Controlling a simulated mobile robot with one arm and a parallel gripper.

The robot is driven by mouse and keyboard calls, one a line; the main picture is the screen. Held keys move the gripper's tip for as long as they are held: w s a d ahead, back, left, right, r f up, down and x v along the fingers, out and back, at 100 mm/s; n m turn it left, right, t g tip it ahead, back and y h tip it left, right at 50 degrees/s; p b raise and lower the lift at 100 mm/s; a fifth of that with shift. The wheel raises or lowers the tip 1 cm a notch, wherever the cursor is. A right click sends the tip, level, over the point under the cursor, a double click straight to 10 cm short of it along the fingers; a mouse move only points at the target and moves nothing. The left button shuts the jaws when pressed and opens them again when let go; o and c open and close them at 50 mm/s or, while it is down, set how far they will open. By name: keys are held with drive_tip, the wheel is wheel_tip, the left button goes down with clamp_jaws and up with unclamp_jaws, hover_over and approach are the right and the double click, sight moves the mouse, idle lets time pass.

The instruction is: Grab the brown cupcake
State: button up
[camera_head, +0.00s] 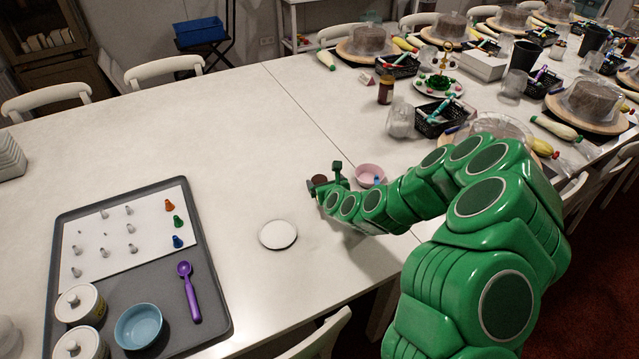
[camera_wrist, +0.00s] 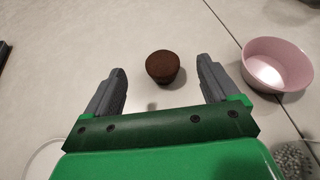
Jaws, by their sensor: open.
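The brown cupcake (camera_wrist: 162,67) stands upright on the white table in the wrist view, between and slightly beyond the tips of my two grey fingers. My gripper (camera_wrist: 160,84) is open, with a clear gap on either side of the cupcake and nothing held. In the head view, the cupcake (camera_head: 320,180) is a small dark shape, partly hidden by my green gripper (camera_head: 325,187).
A pink bowl (camera_wrist: 277,64) stands close to the right finger. A round white plate (camera_head: 278,234) lies left of my gripper. A grey tray (camera_head: 215,285) with nozzles and a purple scoop (camera_head: 188,290) is at the left. Cake stands crowd the far right.

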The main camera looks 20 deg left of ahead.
sight(321, 182)
drive_tip(key=shift+w+d+f+m, duration=0.15)
drive_tip(key=shift+f+m, duration=0.15)
drive_tip(key=shift+f, duration=0.15)
drive_tip(key=shift+w+f+m, duration=0.15)
drive_tip(key=shift+f+m, duration=0.15)
drive_tip(key=shift+f, duration=0.1)
drive_tip(key=shift+w+a+f+t, duration=0.15)
drive_tip(key=shift+w+a+f, duration=0.1)
drive_tip(key=shift+w, duration=0.2)
drive_tip(key=shift+w+a+f+t, duration=0.15)
drive_tip(key=shift+w+a, duration=0.1)
drive_tip(key=shift+w, duration=0.15)
drive_tip(key=shift+w+a+f, duration=0.9)
drive_tip(key=shift+f, duration=0.05)
drive_tip(key=shift+x, duration=1.2)
drive_tip(key=c, duration=1.1)
